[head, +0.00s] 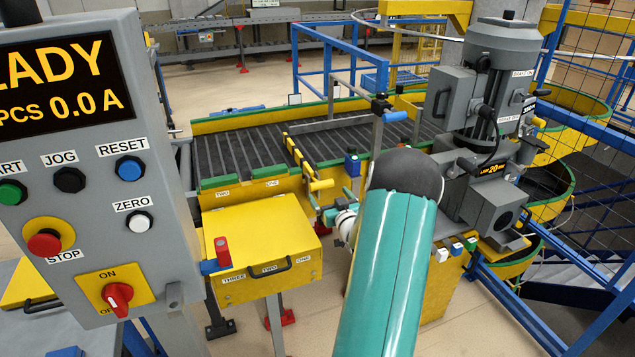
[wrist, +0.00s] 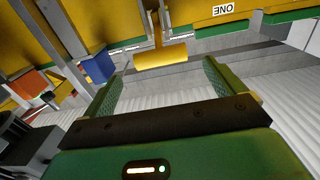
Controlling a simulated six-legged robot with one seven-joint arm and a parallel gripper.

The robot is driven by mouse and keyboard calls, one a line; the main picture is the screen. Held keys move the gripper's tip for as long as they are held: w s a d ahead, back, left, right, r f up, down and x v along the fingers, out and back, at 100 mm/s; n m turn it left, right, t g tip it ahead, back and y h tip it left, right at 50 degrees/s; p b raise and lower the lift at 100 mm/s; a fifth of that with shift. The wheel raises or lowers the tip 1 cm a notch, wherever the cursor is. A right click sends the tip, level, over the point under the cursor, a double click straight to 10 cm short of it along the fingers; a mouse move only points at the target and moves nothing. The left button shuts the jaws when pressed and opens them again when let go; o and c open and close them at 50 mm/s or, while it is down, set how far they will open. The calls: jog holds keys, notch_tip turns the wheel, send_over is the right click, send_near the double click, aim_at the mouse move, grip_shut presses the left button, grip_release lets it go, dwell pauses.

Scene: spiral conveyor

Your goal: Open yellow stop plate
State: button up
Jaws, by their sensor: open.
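The yellow stop plate (head: 297,158) stands at the near side of the roller conveyor in the head view, with a yellow cylindrical handle (head: 321,184) at its near end. In the wrist view the handle (wrist: 160,55) lies crosswise just beyond my fingertips, on a yellow stem. My gripper (wrist: 163,72) is open, with its two green fingers spread on either side of the handle's width and nothing between them. In the head view my gripper (head: 329,208) is small, near and below the handle, partly hidden by my arm.
The roller conveyor (head: 240,148) has yellow and green side rails. A yellow box (head: 262,250) with a black handle and a red-topped lever stands front left. A grey control panel (head: 95,160) fills the left side. A grey machine (head: 480,130) stands right.

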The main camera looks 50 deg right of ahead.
aim_at(322, 185)
jog(key=x, duration=0.9)
jog(key=shift+w, duration=0.1)
jog(key=shift+r, duration=0.1)
jog(key=c, duration=1.4)
